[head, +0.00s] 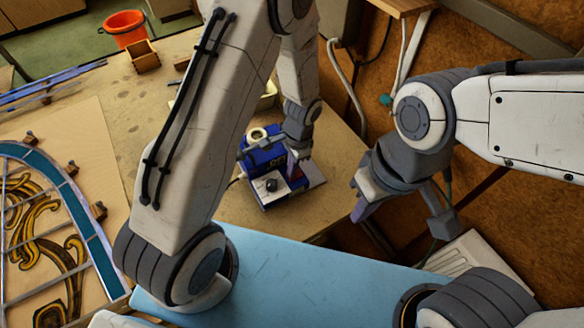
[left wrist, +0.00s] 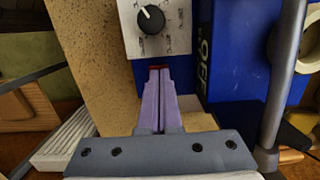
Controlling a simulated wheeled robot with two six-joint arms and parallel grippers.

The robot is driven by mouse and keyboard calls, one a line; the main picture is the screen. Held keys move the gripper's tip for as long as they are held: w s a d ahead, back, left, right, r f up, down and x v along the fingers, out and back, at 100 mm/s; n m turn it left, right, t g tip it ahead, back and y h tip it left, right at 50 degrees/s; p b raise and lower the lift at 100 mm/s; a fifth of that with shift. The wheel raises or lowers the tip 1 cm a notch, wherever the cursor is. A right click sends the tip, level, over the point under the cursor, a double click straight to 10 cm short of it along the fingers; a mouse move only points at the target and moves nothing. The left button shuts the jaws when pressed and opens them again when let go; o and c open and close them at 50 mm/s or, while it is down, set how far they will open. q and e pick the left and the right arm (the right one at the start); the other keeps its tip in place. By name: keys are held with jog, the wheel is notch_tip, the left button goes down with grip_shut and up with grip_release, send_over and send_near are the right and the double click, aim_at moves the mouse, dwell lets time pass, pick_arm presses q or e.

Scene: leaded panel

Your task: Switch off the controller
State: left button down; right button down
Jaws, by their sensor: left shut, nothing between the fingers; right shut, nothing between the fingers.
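The controller is a blue box (head: 264,158) on the workbench, with a pale front plate carrying a black knob (head: 271,184). The left wrist view shows the knob (left wrist: 151,20) with its white pointer and marks around it. My left gripper (head: 296,173) is shut and empty, close against the controller. In the left wrist view its purple fingertips (left wrist: 159,72) lie at a small red part (left wrist: 158,66) just below the plate; the fingers mostly hide this part, and I cannot tell whether they touch it. My right gripper (head: 362,207) is shut and empty, off to the right of the controller.
A leaded panel (head: 75,200) with teal border glass lies on a board at left. A wooden box (head: 144,57) stands on the bench and an orange bucket (head: 125,28) behind it. A light blue surface (head: 300,275) lies in front. A soldering stand or coil sits beside the controller.

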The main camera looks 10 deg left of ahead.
pick_arm(q)
jog(key=shift+f, duration=0.1)
dwell(0.3)
jog(key=shift+w+d+p, duration=0.4)
jog(key=shift+w+d, duration=0.15)
jog(key=shift+d, duration=0.05)
